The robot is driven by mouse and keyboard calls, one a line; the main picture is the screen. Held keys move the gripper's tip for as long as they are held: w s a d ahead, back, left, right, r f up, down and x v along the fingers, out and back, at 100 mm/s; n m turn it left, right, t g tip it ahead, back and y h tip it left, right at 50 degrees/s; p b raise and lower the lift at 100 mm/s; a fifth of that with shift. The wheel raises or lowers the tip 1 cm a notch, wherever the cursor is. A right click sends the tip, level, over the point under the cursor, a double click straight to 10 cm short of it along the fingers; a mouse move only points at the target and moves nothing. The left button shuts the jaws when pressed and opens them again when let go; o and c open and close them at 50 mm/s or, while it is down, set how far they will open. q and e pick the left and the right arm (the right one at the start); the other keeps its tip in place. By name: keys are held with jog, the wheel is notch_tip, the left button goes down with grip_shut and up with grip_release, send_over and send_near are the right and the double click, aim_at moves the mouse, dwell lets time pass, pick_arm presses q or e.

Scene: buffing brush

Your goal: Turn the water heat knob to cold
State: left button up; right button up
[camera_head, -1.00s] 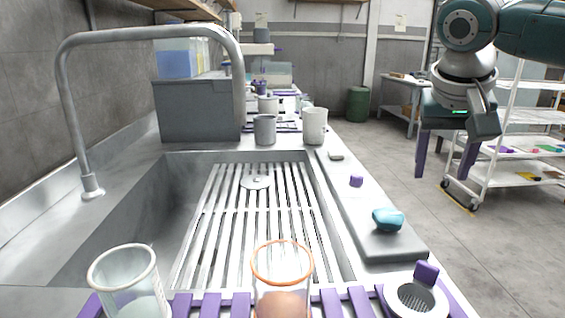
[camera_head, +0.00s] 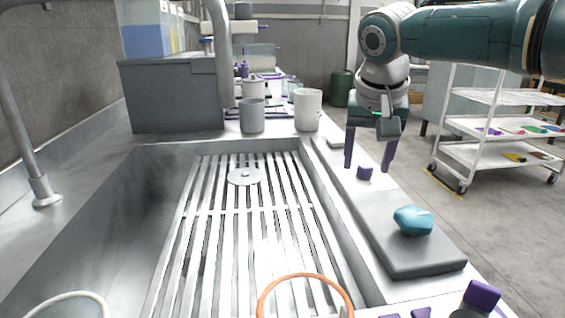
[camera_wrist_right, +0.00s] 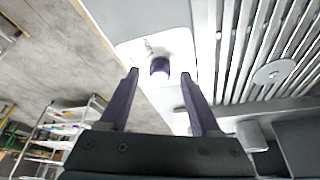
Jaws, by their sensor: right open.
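The knob appears to be the small purple piece (camera_head: 365,172) on the flat ledge at the right of the sink; its heat marking cannot be read. It also shows in the right wrist view as a purple cylinder (camera_wrist_right: 160,67) on a white plate. My right gripper (camera_head: 369,168) is open and points down just over the knob, its fingers on either side of it in the picture. In the right wrist view the knob lies ahead of and between the open fingers (camera_wrist_right: 158,85), apart from both. My left gripper is not in view. The tall faucet (camera_head: 222,50) arches over the sink.
The sink (camera_head: 150,190) has a slatted rack and a round drain disc (camera_head: 244,176). A teal sponge-like block (camera_head: 413,220) lies on a grey board (camera_head: 400,258). A grey cup (camera_head: 252,116) and a white cup (camera_head: 307,110) stand behind the sink. A white cart (camera_head: 500,125) stands right.

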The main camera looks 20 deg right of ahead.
jog(key=shift+w+d+f, duration=0.15)
jog(key=shift+w+f, duration=0.05)
jog(key=shift+f, duration=0.25)
grip_shut()
dwell(0.3)
